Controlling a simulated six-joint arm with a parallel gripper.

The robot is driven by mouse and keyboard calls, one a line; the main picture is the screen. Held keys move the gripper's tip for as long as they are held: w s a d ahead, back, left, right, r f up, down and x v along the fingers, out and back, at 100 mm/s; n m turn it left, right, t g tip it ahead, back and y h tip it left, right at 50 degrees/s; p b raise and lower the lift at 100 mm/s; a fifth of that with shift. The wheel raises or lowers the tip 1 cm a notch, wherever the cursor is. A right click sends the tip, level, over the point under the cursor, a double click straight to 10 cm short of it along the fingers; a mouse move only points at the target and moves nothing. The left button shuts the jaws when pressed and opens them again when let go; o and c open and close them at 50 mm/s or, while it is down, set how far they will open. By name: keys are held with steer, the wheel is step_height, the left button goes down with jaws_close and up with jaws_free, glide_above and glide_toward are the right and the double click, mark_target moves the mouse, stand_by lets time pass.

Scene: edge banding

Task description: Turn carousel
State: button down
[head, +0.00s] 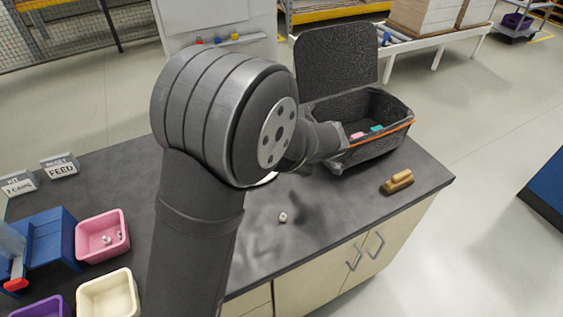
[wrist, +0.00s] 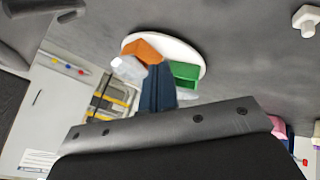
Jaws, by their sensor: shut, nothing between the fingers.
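The carousel (wrist: 197,50) is a white round disc on the dark worktop in the wrist view. It carries an orange compartment (wrist: 143,47), a green compartment (wrist: 185,74) and a pale, whitish piece (wrist: 128,68). In the head view only a sliver of the white disc (head: 266,179) shows behind my arm. My gripper (wrist: 158,68) shows in the wrist view as two dark fingers side by side, shut and empty. The fingertips overlap the near part of the carousel, between the orange and green compartments. I cannot tell whether they touch it. The head view hides the fingers.
A small white part (head: 283,216) lies on the worktop (head: 330,215). A dark open case (head: 370,150) with pink and teal items stands at the back right, near a wooden-handled brush (head: 397,181). Pink (head: 102,236) and cream (head: 108,296) bins and a blue fixture (head: 45,240) are left.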

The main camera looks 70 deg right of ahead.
steer(key=w+a+r+m+g, duration=0.3)
steer(key=r+m+g, duration=0.1)
steer(key=m, duration=0.9)
steer(key=x, duration=0.9)
steer(key=shift+a, duration=0.25)
steer(key=w+d, duration=0.2)
steer(key=shift+d+f, duration=0.3)
steer(key=shift+w+d, duration=0.25)
steer(key=shift+d, duration=0.2)
